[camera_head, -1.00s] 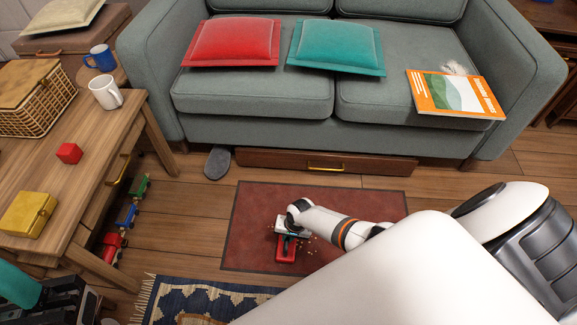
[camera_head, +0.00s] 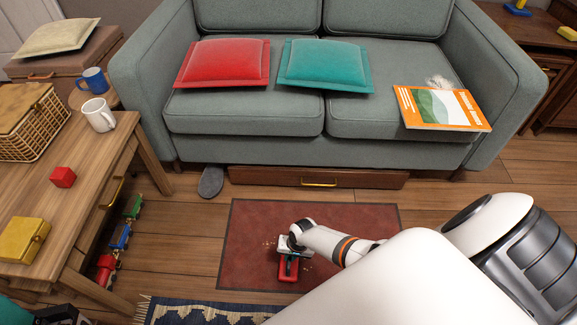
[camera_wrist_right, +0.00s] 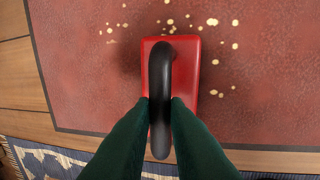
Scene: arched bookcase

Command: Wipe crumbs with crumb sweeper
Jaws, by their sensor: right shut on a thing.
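The crumb sweeper (camera_head: 289,268) is a red block with a black handle, low over or on the dark red mat (camera_head: 240,225) on the floor. In the right wrist view the sweeper (camera_wrist_right: 190,88) lies between and beyond my dark green fingers. My right gripper (camera_head: 292,243) is shut on its black handle (camera_wrist_right: 159,85). Several pale crumbs (camera_wrist_right: 212,22) lie scattered on the mat around the sweeper's far end and right side. I cannot tell whether crumbs lie under it. My left gripper (camera_head: 60,314) shows only partly at the bottom left edge; its fingers cannot be made out.
A grey sofa (camera_head: 240,112) with a drawer (camera_head: 320,178) below stands behind the mat. A wooden table (camera_head: 95,165) is at the left, with a toy train (camera_head: 120,237) on the floor beside it. A blue patterned rug (camera_head: 200,312) lies in front. A grey slipper (camera_head: 211,181) lies near the sofa.

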